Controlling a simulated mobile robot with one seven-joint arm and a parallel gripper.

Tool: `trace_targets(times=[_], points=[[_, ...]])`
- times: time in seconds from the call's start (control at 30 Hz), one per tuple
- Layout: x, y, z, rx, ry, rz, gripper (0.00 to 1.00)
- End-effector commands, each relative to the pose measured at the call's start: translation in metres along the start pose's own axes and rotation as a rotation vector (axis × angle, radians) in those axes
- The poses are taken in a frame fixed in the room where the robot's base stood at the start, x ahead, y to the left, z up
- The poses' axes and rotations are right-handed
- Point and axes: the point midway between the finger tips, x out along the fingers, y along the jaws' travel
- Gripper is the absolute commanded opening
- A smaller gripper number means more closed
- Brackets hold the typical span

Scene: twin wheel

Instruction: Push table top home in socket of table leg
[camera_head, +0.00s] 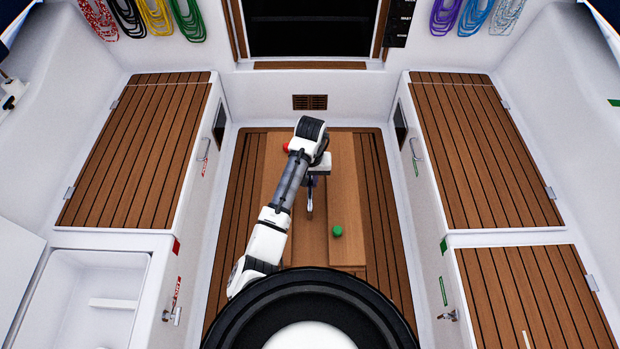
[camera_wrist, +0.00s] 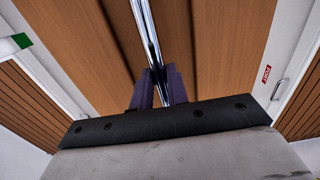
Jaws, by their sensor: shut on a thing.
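The wooden table top (camera_head: 347,190) lies in the middle of the cockpit floor area, with a lengthwise seam. Its brown boards (camera_wrist: 228,50) fill much of the wrist view. A shiny chrome pole (camera_wrist: 147,35), which looks like the table leg, runs up the middle of the wrist view. My gripper (camera_wrist: 158,88) is shut on this pole, one purple-grey finger on each side. In the head view my gripper (camera_head: 312,182) is over the table top, with the pole's short lower part (camera_head: 309,207) showing below it. The socket and the pole's far end cannot be made out.
A green knob (camera_head: 337,231) sits on the table top, right of the pole. Slatted benches stand left (camera_head: 135,150) and right (camera_head: 485,150). A white basin (camera_head: 95,295) is at lower left. Slatted floor (camera_head: 385,230) shows beside the table top. Coiled ropes hang at the back.

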Motion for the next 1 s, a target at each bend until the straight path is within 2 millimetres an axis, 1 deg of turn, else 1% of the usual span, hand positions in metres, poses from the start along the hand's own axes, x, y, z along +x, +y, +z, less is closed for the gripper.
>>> trace_targets(times=[0.07,0.1,0.3,0.53,0.67,0.77,0.87,0.93,1.0], points=[[-0.001,-0.001,-0.001,0.000,0.005,0.000,0.00],[-0.001,-0.001,-0.001,0.000,0.005,0.000,0.17],[0.000,0.000,-0.001,0.000,0.003,0.000,0.41],[0.004,0.001,0.001,0.001,-0.004,0.001,0.41],[-0.003,0.001,0.000,0.001,-0.001,0.001,0.41],[-0.017,0.001,-0.001,0.003,0.001,0.001,0.41],[-0.038,0.001,-0.001,0.003,0.004,0.001,0.41],[-0.055,0.001,-0.001,0.004,0.005,0.000,0.41],[-0.082,-0.001,-0.001,0.002,0.004,-0.002,0.41]])
